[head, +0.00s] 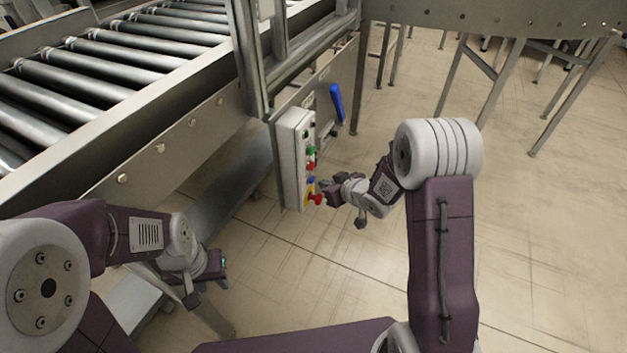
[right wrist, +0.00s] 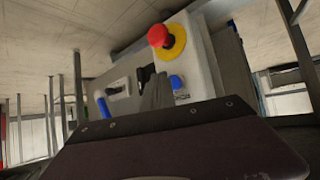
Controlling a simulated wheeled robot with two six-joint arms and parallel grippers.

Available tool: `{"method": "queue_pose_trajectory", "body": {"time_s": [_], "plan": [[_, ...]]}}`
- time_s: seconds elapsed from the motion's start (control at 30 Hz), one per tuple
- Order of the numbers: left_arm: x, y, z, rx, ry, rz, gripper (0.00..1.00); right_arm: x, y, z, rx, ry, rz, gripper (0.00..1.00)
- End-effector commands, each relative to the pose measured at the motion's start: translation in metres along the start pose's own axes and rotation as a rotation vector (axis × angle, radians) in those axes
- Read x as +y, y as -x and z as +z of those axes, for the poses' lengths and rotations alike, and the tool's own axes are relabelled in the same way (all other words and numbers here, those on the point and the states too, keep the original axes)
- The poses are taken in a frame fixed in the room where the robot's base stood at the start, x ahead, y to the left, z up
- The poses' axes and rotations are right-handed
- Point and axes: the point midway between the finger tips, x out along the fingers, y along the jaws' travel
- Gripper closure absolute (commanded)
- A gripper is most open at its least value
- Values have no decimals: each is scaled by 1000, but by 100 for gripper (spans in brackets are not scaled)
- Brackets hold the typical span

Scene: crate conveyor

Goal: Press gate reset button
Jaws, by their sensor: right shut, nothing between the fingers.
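A pale control box (head: 290,160) is fixed to the conveyor frame. Its face carries a green button (head: 311,151), a red button (head: 311,166), a blue button (head: 311,181) and a red mushroom button (head: 317,199) on a yellow ring. No readable label shows which is the gate reset. My right gripper (head: 326,188) is shut and empty, close in front of the blue and mushroom buttons. In the right wrist view its grey fingers (right wrist: 156,96) are beside the blue button (right wrist: 176,82); contact cannot be told. My left gripper (head: 218,268) hangs low at the left, its jaws unclear.
A roller conveyor (head: 120,60) runs along the upper left. A blue lever handle (head: 337,103) stands just right of the box. A metal post (head: 247,60) rises above it. Another metal frame (head: 490,20) crosses the upper right. The floor (head: 540,210) at the right is clear.

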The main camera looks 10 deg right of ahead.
Motion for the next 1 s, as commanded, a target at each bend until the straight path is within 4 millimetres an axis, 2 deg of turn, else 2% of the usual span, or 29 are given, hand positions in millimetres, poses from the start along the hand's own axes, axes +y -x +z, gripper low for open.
{"method": "queue_pose_trajectory", "body": {"time_s": [0.5,1.0], "plan": [[0,12,-1,0,0,0,64,24,33,23,-2,-1,1,100],[0,12,-1,0,0,0,64,25,35,25,0,0,0,100]]}}
